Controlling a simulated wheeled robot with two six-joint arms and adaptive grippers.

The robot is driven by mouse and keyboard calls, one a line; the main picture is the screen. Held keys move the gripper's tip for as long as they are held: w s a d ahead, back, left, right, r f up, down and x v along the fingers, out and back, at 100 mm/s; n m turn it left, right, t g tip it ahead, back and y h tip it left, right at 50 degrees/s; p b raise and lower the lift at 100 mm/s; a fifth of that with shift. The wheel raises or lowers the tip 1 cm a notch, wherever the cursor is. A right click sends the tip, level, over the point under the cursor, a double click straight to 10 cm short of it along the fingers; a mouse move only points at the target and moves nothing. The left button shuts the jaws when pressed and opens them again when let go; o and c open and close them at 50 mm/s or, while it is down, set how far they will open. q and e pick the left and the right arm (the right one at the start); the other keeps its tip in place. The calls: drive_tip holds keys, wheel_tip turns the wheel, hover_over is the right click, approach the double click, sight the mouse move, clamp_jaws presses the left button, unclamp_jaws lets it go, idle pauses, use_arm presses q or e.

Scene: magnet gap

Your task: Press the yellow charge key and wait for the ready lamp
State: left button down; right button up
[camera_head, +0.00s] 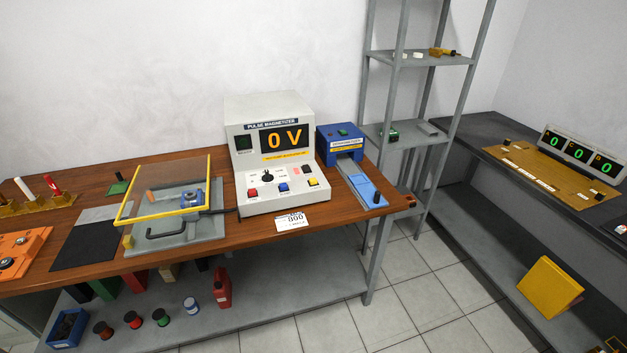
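The pulse magnetizer (273,155) is a pale grey box standing on the wooden bench. Its display (285,138) reads 0 V in orange. A small dark green window (243,143) beside the display looks unlit; I cannot tell whether it is the ready lamp. On the sloping front panel are a red key (253,192), a blue key (283,187) and a yellow key (313,182), with a black knob (267,176) above. Neither of my grippers shows in this view.
Left of the magnetizer, a yellow-framed clear guard (168,188) stands raised over a grey fixture. A blue device with a light blue slide (367,190) stands at right. A white card (291,221) lies at the bench's front edge. A grey shelf rack (393,130) stands behind.

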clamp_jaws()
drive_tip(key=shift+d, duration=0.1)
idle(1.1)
